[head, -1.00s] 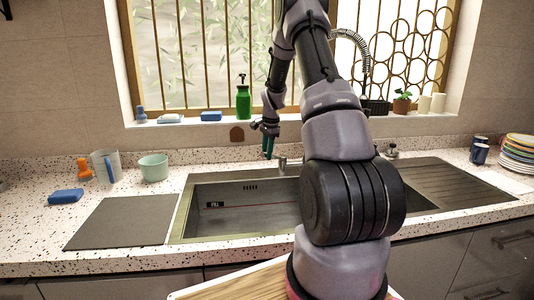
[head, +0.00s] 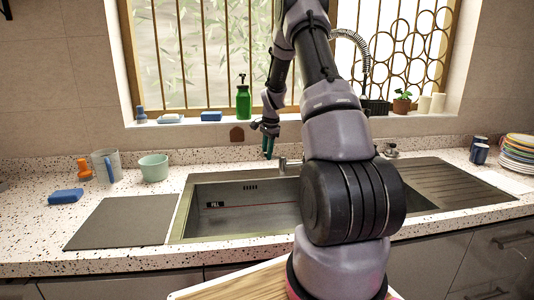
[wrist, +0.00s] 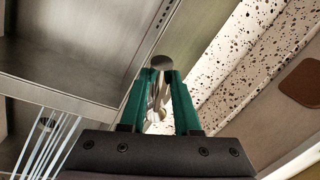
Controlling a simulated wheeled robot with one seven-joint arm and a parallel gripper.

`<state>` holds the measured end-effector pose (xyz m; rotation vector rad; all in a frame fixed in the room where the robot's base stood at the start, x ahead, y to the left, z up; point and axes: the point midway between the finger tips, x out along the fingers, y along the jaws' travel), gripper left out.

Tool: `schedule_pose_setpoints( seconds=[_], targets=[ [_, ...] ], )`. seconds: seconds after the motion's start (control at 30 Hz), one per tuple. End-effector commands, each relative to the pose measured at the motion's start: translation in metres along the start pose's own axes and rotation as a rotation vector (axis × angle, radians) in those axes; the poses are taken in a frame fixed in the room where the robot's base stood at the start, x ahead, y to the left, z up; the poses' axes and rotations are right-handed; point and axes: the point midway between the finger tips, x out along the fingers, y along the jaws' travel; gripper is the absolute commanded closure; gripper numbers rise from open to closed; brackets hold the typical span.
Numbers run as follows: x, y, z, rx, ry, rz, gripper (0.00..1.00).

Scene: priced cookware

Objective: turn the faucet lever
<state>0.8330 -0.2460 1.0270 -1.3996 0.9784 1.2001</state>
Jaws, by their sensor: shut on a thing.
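The faucet's coiled spout (head: 362,48) rises behind my arm in front of the window; much of the faucet is hidden by the arm. A small metal lever part (head: 283,163) shows at the back rim of the sink. My gripper (head: 268,150) is low beside it, pointing down, with green fingers. In the wrist view, my gripper (wrist: 160,82) has its green fingers on either side of a shiny metal lever (wrist: 161,62), shut on it. The lever's round end shows at the fingertips.
The sink basin (head: 250,190) lies below my gripper. Pale streaks (wrist: 45,145) cross the wrist view's lower left. A green bottle (head: 243,102) stands on the sill.

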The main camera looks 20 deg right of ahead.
Motion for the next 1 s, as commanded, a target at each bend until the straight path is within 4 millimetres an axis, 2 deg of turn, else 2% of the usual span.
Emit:
schedule_pose_setpoints(
  seconds=[0.43,1.0],
  targets=[
    [0.001,-0.006,0.001,0.05,0.01,-0.001,1.0],
    [0.007,-0.039,-0.003,0.408,0.077,-0.002,1.0]
  ],
)
